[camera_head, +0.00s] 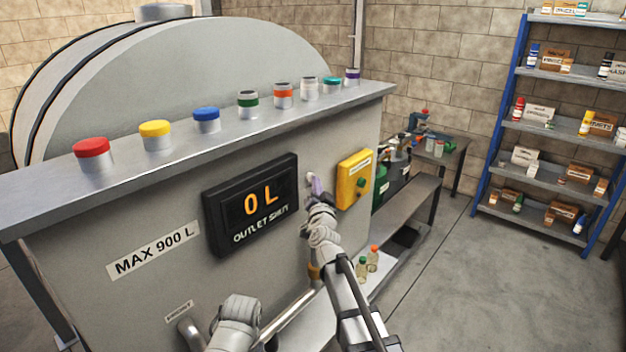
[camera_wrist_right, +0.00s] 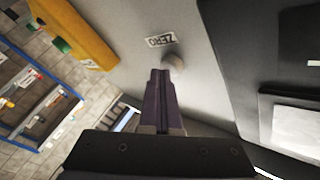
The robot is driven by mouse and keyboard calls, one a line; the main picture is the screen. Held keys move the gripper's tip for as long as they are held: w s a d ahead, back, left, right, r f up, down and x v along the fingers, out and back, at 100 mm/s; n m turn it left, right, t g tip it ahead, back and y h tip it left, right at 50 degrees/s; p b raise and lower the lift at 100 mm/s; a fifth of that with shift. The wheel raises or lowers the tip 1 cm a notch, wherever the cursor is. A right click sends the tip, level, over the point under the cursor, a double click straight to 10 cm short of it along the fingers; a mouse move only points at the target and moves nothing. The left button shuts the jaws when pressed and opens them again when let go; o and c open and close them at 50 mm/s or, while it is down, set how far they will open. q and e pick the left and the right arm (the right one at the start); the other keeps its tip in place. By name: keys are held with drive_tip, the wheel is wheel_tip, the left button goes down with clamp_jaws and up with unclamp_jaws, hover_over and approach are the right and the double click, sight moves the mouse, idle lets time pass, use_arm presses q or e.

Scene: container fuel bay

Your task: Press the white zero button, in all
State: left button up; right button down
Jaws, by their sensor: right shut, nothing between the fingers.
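The white zero button (camera_wrist_right: 174,63) is a small round knob on the grey tank panel, under an upside-down "ZERO" label (camera_wrist_right: 160,41) in the right wrist view. My right gripper (camera_wrist_right: 160,72) is shut and empty, with purple fingers. Its tips are right beside the button; I cannot tell if they touch it. In the head view the right gripper (camera_head: 317,187) is at the panel between the display and the yellow box, largely covering the button. The black display (camera_head: 250,205) reads "0 L" and "OUTLET SHUT".
A yellow box (camera_head: 354,178) with a green button is mounted to the right of the gripper. Several coloured-lid jars stand on the ledge (camera_head: 345,99) above. A pipe (camera_head: 292,315) runs below the display. Shelves (camera_head: 550,135) stand far right, with open floor before them.

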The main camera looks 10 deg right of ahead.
drive_tip(key=shift+s, duration=0.1)
drive_tip(key=shift+s+d, duration=0.5)
drive_tip(key=shift+s, duration=0.1)
drive_tip(key=shift+s+d, duration=0.8)
drive_tip(key=shift+s, duration=0.2)
drive_tip(key=shift+s+d, duration=0.75)
drive_tip(key=shift+s, duration=0.2)
drive_tip(key=s+a+f+n+g+y, duration=0.2)
drive_tip(key=s+a+f+n+g, duration=0.3)
drive_tip(key=a+f, duration=0.4)
drive_tip(key=s+a+f+n+g+y, duration=0.35)
drive_tip(key=s+a+f+g, duration=0.25)
drive_tip(key=s+a+f, duration=0.3)
drive_tip(key=s+f+n+g+h, duration=0.2)
drive_tip(key=s+f+g, duration=0.1)
drive_tip(key=s, duration=0.7)
drive_tip(key=s+d+f+n+g+h, duration=0.1)
drive_tip(key=s+f+g, duration=0.3)
drive_tip(key=s, duration=0.6)
drive_tip(key=shift+n+g+h, duration=0.55)
drive_tip(key=shift+g+h, duration=0.2)
drive_tip(key=shift+g, duration=0.15)
